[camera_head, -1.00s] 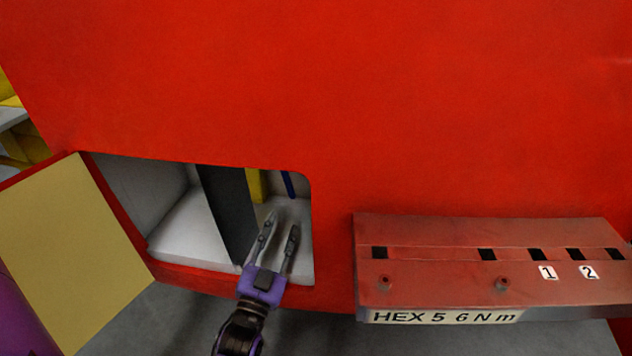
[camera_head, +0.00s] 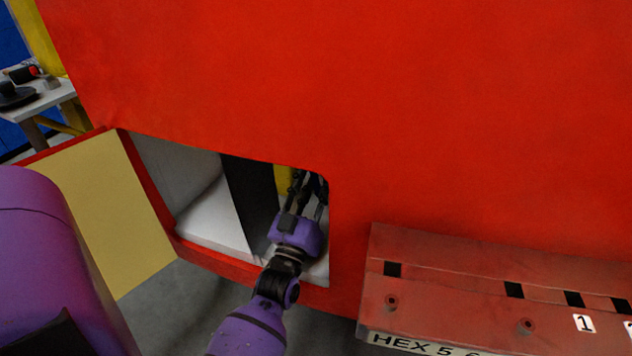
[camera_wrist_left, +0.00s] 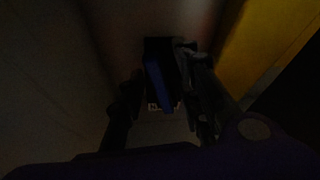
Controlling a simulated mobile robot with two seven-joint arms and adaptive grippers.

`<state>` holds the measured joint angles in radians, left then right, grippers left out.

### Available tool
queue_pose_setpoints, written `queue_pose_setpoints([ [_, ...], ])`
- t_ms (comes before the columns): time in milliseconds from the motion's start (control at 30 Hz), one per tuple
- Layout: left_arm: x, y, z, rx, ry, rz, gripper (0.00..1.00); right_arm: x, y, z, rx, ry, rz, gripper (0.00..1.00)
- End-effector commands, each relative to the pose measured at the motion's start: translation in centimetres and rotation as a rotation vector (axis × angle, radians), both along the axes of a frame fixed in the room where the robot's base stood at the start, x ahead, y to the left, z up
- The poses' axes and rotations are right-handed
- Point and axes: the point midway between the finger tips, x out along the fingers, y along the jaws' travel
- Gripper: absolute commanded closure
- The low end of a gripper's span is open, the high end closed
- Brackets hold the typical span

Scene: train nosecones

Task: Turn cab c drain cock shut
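The blue lever (camera_wrist_left: 158,82) of a drain cock shows in the dark left wrist view, pointing toward the camera from a dark mount. I take it for the cab c cock, but the small pale label (camera_wrist_left: 160,107) below it is not readable. My left gripper (camera_head: 308,184) reaches into the open compartment in the red cab front. In the left wrist view its fingers (camera_wrist_left: 160,95) stand apart on both sides of the lever, with a gap at the left. Contact at the right finger cannot be told. In the head view the gripper hides the lever. My right gripper is out of view.
The compartment has a grey divider (camera_head: 251,200) and a yellow post (camera_head: 283,179) beside my gripper. Its hatch door (camera_head: 105,210) hangs open at the left. A red step (camera_head: 470,290) juts out at the right. A table (camera_head: 45,100) stands at the far left.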

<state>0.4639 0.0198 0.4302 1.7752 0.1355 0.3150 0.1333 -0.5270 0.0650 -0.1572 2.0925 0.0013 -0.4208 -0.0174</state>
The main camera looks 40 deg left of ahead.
Motion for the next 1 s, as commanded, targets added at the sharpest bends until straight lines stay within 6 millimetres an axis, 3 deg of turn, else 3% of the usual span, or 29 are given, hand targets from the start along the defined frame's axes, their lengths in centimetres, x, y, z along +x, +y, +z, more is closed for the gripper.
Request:
queue_pose_setpoints([
  [300,0.39,0.15,0.14,0.001,0.001,0.0,0.69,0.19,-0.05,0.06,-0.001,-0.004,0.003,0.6],
  [567,0.37,0.13,0.14,0.001,0.0,0.0,1.0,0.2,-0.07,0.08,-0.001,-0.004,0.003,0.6],
  [867,0.36,0.13,0.13,0.003,0.001,0.0,1.0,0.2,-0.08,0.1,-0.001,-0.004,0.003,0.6],
  [1000,0.23,0.68,0.13,0.085,0.021,-0.001,1.0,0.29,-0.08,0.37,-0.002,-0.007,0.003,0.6],
])
